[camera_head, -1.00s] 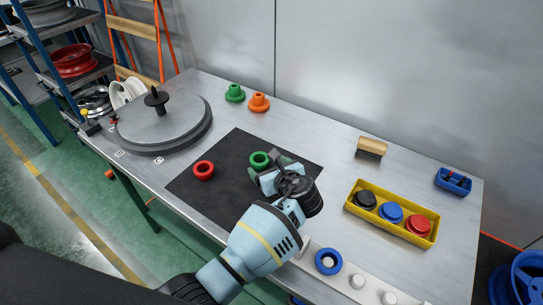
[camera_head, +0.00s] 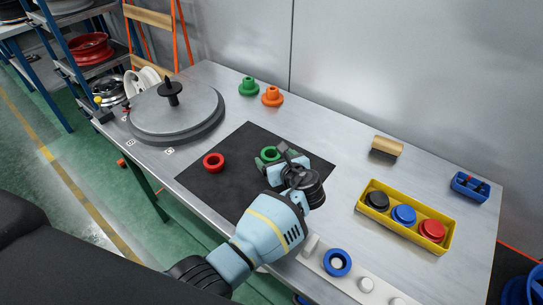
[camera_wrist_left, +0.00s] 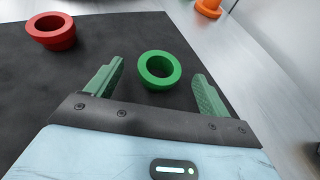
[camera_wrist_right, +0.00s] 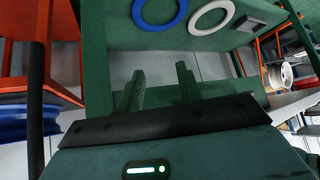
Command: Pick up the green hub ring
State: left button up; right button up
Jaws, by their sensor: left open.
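The green ring (camera_head: 269,154) lies on the black mat (camera_head: 224,190), with its open hole facing up. My left gripper (camera_head: 277,158) is low over the mat at the ring, with its fingers apart. In the left wrist view the green ring (camera_wrist_left: 159,69) appears between the two fingertips, with a gap on either side, not gripped. Whether the fingers are level with it is hard to tell. My right gripper (camera_wrist_right: 160,70) shows only in its own wrist view, with its fingers apart and nothing between them.
A red ring (camera_head: 213,162) lies left on the mat. Green (camera_head: 249,87) and orange (camera_head: 272,97) flanged pieces stand behind it. A grey disc (camera_head: 176,110) is at the left. A yellow tray (camera_head: 397,234) with black, blue and red pieces and a blue ring (camera_head: 337,262) are at the right.

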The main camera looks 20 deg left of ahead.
aim_at(269, 152)
pick_arm(q)
jog(key=shift+f+x, duration=0.25)
jog(key=shift+x, duration=1)
jog(key=shift+w+a, duration=0.1)
jog(key=shift+w, duration=0.1)
jog(key=shift+c, duration=0.2)
jog(key=c, duration=1)
